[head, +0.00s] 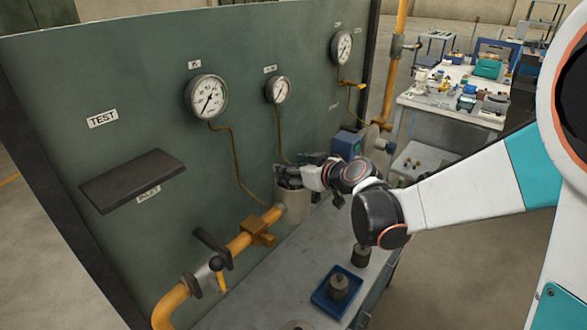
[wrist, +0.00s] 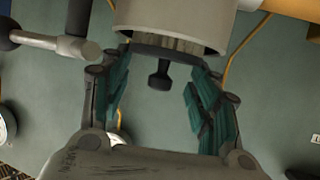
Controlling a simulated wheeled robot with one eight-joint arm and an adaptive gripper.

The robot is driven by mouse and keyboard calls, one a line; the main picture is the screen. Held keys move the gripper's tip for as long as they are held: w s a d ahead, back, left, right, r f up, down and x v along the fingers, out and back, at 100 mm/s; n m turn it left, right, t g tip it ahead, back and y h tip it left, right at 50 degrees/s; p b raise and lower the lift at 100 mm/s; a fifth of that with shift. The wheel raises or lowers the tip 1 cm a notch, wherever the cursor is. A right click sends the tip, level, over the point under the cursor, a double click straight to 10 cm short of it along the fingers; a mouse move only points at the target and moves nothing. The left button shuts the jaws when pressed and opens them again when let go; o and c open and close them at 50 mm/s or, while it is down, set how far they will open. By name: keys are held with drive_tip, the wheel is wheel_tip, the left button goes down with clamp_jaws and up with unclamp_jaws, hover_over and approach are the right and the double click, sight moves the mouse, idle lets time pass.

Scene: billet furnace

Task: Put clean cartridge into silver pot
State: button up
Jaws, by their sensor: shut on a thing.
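The silver pot (head: 291,206) is a pale, open-topped cylinder standing on the bench against the green panel. It also shows at the top of the wrist view (wrist: 172,18). My gripper (head: 296,174) is right over its mouth, with its fingers on both sides of a pleated cartridge (wrist: 165,42) with a dark end plate and a dark knob. The gripper is shut on this cartridge, near its end plate. Light pleats show between the plate and the pot's rim. The cartridge's other end is hidden by the pot, and I cannot tell how deep it sits.
A blue tray (head: 323,306) holds a dark cartridge-like piece (head: 339,286). A similar dark piece (head: 361,255) stands on the bench behind it. A yellow pipe (head: 240,243) with a valve runs to the pot's left. A blue box (head: 346,144) stands behind the gripper.

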drive_tip(key=shift+f, duration=0.3)
drive_tip(key=o, duration=1.5)
drive_tip(key=shift+r, duration=0.1)
drive_tip(key=shift+c, duration=0.2)
